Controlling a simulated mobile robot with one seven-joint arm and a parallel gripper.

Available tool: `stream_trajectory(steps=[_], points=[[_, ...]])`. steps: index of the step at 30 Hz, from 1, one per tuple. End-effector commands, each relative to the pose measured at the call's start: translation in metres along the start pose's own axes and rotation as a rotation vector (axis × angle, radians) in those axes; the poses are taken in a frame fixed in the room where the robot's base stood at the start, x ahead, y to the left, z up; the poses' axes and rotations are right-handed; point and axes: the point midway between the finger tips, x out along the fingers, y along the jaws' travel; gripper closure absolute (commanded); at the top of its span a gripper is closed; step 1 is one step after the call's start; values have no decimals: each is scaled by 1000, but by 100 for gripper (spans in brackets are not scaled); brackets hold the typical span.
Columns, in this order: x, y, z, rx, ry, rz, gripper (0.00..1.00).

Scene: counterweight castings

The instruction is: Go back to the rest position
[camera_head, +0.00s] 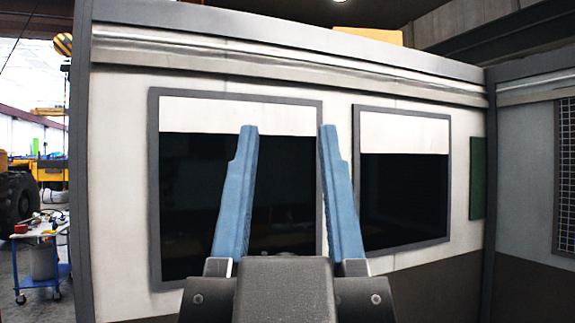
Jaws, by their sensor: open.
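My gripper (289,130) is in the lower middle of the head view, with its two blue fingers pointing up. The fingers are spread wide apart and nothing is between them. Behind them is a light wall panel with two dark windows. The left finger stands in front of the left window (190,200), and the right finger overlaps that window's right edge. No casting is visible in this view.
A second dark window (405,205) and a green board (478,178) are on the wall to the right. A grey wall (526,190) with a grid panel adjoins it. At far left, a blue cart (45,282) stands near a large tyre (17,198).

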Motion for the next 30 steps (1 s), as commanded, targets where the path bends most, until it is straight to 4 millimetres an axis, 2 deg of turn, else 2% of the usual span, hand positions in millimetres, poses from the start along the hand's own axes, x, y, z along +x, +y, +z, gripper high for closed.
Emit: stream_trajectory(steps=[6,19,30], points=[[0,0,2,1,-5,1,49],[-65,-2,64,14,-4,-8,49],[-65,-2,64,17,-3,-10,49]])
